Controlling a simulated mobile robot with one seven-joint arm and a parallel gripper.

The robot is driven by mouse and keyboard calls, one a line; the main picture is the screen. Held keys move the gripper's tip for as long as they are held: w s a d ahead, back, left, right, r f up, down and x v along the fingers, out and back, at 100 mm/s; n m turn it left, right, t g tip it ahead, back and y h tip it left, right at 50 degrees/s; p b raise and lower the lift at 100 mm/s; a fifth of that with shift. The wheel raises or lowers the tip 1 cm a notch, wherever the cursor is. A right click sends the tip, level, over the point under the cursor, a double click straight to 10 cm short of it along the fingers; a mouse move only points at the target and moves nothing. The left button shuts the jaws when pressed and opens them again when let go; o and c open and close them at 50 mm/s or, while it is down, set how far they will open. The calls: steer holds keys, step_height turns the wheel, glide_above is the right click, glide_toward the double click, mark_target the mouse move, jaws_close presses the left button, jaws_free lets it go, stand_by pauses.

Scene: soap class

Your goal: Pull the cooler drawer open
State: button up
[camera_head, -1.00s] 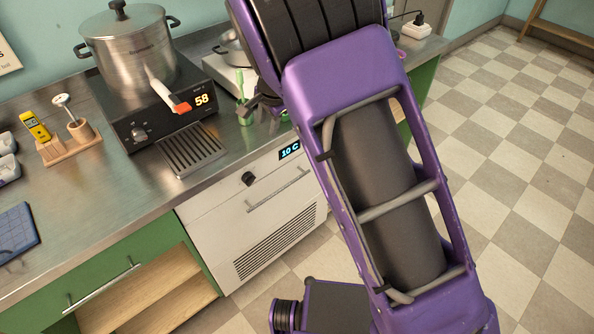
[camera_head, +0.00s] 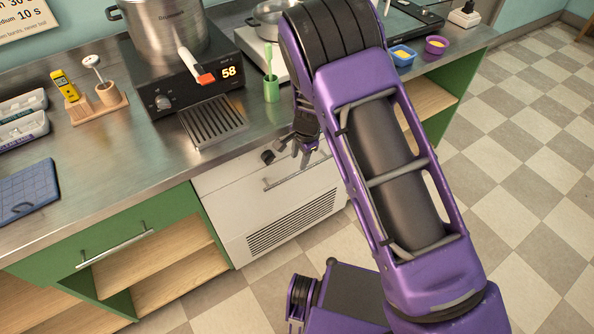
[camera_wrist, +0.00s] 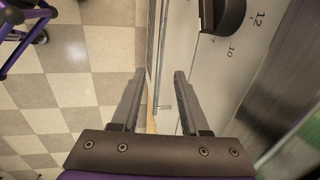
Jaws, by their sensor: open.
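The cooler drawer (camera_head: 230,192) is a white front under the counter, with a thin metal bar handle (camera_head: 284,180) and a vent grille below. It looks shut. My gripper (camera_head: 304,152) is at the upper right of the drawer front, close to the handle. In the wrist view my gripper (camera_wrist: 160,74) is open, and the handle (camera_wrist: 160,45) runs between its two fingers in the picture. Whether the fingers touch the bar cannot be told. A black knob (camera_wrist: 222,14) shows to the right of the handle. My arm hides the right part of the drawer front.
The counter above holds a hotplate (camera_head: 165,103) with a steel pot (camera_head: 165,35), a drip grille (camera_head: 212,122) and a green cup (camera_head: 271,90). A green cabinet (camera_head: 75,262) stands to the left. The checkered floor before the drawer is partly free.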

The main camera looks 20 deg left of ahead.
mark_target(296, 173)
steer(key=f, duration=0.5)
steer(key=w+a+f, duration=0.1)
steer(key=f, duration=0.1)
steer(key=shift+f+b, duration=0.25)
steer(key=shift+b, duration=0.1)
jaws_close()
stand_by(1.0)
